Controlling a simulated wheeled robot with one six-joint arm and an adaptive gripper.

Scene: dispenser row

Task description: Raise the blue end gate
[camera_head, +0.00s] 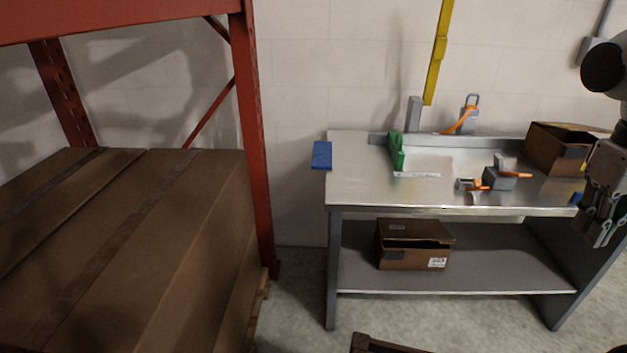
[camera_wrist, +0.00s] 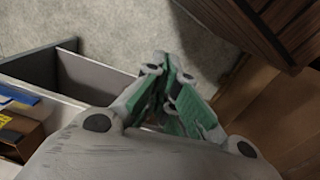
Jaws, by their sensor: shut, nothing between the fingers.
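A blue panel (camera_head: 322,155) sits at the left end of the metal bench (camera_head: 350,190), sticking out past the edge with its face up or tilted; its exact angle is hard to tell. A second small blue piece (camera_head: 577,198) shows at the bench's right end, partly hidden by my gripper. Blue also shows at the left edge of the wrist view (camera_wrist: 18,95). My gripper (camera_head: 600,240) hangs at the far right of the head view, pointing down, apart from the left panel. Its green-padded fingers (camera_wrist: 172,70) are together and empty in the wrist view.
On the bench stand a green upright plate (camera_head: 397,151), grey and orange clamps (camera_head: 499,178) and an open cardboard box (camera_head: 562,148). Another box (camera_head: 413,245) is on the lower shelf. A red rack (camera_head: 250,120) with large cartons (camera_head: 130,240) stands left. Floor shows between rack and bench.

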